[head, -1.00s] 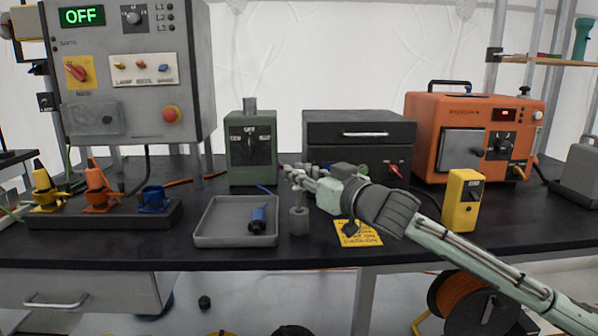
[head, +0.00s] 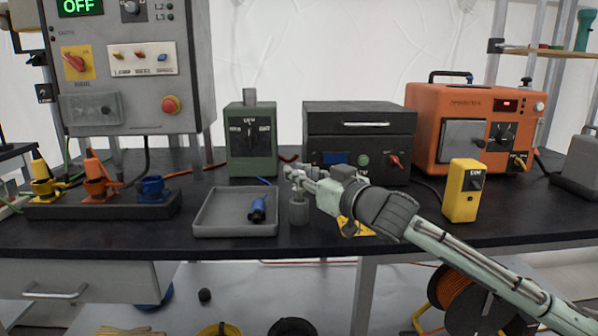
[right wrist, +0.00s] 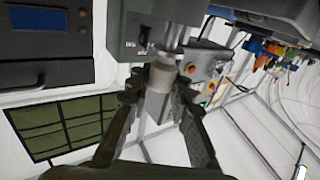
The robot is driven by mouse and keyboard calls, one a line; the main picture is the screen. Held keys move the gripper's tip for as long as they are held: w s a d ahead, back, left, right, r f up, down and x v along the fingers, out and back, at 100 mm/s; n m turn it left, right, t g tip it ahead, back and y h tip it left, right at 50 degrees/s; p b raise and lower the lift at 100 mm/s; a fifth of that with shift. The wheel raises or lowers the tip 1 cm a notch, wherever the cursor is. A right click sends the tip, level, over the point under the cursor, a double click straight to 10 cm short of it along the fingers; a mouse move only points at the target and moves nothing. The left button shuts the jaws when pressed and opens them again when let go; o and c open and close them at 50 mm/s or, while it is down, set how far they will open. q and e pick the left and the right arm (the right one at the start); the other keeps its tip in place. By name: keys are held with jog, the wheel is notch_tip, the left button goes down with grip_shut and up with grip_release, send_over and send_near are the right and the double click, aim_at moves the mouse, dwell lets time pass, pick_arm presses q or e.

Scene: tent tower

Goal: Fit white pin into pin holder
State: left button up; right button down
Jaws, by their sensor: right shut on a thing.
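My right gripper (head: 298,179) reaches in from the right over the bench, close above a short grey upright cylinder (head: 299,212), which looks like the pin holder. In the right wrist view, its two dark fingers (right wrist: 160,98) are shut on a pale cylindrical piece (right wrist: 158,78), which looks like the white pin. In the head view the pin is too small and covered to make out clearly. I cannot tell whether it touches the cylinder. My left gripper is not in view.
A green box (head: 250,150) and a dark box (head: 340,125) stand behind. A yellow device (head: 461,190) and an orange unit (head: 450,100) stand to the right.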

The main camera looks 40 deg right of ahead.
aim_at(299, 190)
jog(key=shift+f+b, duration=0.55)
jog(key=shift+f, duration=0.6)
jog(key=shift+r, duration=0.1)
jog(key=shift+r+p, duration=1.25)
jog(key=shift+p, duration=0.2)
jog(key=shift+r+p, duration=0.65)
jog(key=shift+r, duration=0.35)
jog(key=shift+f+b, duration=1.05)
jog(key=shift+f, duration=1.25)
jog(key=c, duration=1.3)
grip_release()
jog(key=shift+f, duration=0.1)
jog(key=shift+s, duration=0.1)
